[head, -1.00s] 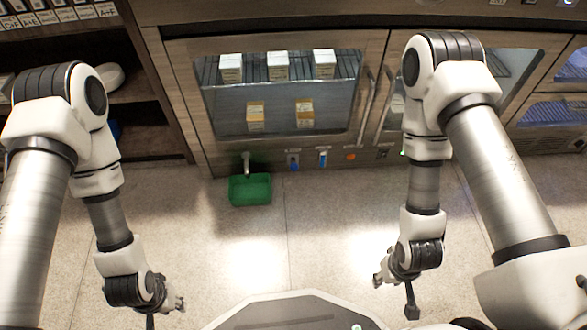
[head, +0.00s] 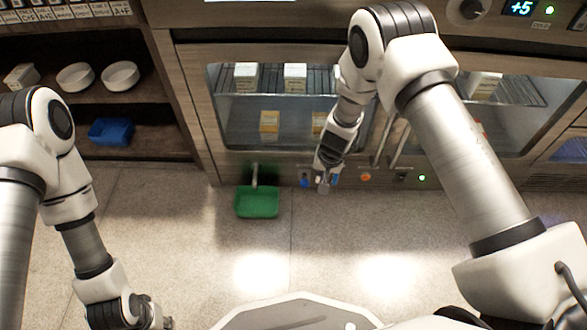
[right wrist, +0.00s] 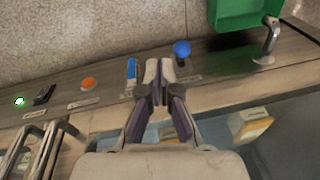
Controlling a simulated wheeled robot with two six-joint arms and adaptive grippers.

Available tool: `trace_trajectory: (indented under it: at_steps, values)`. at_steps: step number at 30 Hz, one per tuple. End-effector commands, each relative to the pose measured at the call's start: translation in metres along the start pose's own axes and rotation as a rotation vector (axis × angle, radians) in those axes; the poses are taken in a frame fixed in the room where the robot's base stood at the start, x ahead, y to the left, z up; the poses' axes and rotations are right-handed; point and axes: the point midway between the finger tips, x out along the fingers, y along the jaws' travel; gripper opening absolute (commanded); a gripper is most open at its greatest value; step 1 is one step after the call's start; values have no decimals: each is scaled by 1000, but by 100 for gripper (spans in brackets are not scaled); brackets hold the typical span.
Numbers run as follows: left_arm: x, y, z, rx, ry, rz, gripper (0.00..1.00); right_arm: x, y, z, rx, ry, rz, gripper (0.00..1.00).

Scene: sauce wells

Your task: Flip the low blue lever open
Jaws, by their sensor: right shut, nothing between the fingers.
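Two blue controls sit side by side on the low metal strip under the glass-doored cabinet. One has a round blue knob (right wrist: 182,48) on a dark stem; it shows in the head view (head: 304,181), left of my gripper. The other is a flat blue piece (right wrist: 131,72), partly behind my gripper in the head view (head: 335,179). My right gripper (right wrist: 160,66) is shut and empty, with its fingertips between the two; contact cannot be told. It also shows in the head view (head: 323,186). My left gripper (head: 167,323) is low at the bottom edge, its jaws unclear.
An orange button (right wrist: 88,84), a black rocker switch (right wrist: 44,94) and a green light (right wrist: 19,101) share the strip. A green tray (head: 257,203) sits under a metal spout (head: 254,174). Door handles (head: 397,145) stick out nearby. The floor in front is clear.

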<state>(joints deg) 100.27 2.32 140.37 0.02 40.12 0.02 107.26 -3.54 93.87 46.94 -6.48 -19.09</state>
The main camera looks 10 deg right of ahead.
Motion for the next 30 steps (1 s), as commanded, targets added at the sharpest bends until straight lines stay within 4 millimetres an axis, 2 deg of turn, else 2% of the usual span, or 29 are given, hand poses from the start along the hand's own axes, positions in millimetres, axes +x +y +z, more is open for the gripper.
trace_trajectory:
  at_steps: [1,4,8,16,20,30]
  values:
    - [3,0,0,0,0,0,31,-3,-11,-15,3,34,-17,0]
    - [7,0,0,0,1,0,31,-11,-25,-32,-11,74,-34,0]
    - [7,0,0,0,1,0,31,-17,-29,-36,-16,85,-38,0]
    - [8,0,0,0,1,0,31,-13,-28,-35,-17,84,-36,0]
    - [14,0,0,-1,1,0,31,2,-28,-35,-18,83,-36,0]
    - [46,-1,-2,-7,5,-1,31,71,-30,-40,-18,83,-36,0]
